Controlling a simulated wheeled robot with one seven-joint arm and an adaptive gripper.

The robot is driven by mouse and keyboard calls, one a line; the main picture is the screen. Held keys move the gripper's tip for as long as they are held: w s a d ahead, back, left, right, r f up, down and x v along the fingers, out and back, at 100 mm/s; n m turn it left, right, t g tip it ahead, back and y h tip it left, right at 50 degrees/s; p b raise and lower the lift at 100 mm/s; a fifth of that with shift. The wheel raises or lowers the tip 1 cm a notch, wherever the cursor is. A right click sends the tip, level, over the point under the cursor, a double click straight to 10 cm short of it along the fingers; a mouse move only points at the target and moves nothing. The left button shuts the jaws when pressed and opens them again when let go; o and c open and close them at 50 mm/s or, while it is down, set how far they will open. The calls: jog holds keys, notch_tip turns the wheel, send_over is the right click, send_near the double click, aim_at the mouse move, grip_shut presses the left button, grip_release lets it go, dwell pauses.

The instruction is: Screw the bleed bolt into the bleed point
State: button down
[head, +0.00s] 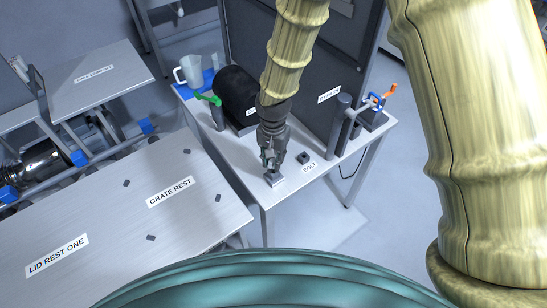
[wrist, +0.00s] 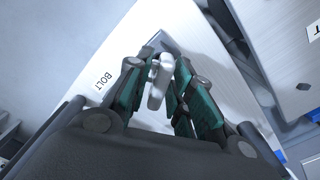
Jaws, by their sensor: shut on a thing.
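My gripper (head: 271,158) points down over the front of the small white table and is shut on a pale grey piece, the bleed bolt (wrist: 158,88). In the wrist view the bolt sits between the green-padded fingers, its far end close to a grey block. This grey block (head: 275,180) shows directly under my gripper in the head view. I cannot tell whether the bolt touches it. A small dark block (head: 303,157) stands to the right, beside the BOLT label (head: 309,168). I cannot make out which part is the bleed point.
The white table (head: 240,160) also holds a dark cylinder (head: 237,90), a green-handled post (head: 215,110), a clear jug (head: 188,70) and, right, a grey post (head: 342,112) near an orange handle (head: 388,90). A dark panel (head: 335,50) rises behind. The GRATE REST table (head: 120,215) stands left.

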aim_at(273, 165)
jog(key=shift+f+b, duration=0.7)
jog(key=shift+f, duration=1)
dwell(1.2)
jog(key=shift+m, duration=2)
jog(key=m+p, duration=0.1)
jog(key=m, duration=0.3)
jog(key=m+p, duration=0.1)
jog(key=m, duration=0.2)
jog(key=shift+w, duration=0.1)
jog(key=shift+w+d+m, duration=0.1)
jog(key=shift+m, duration=0.4)
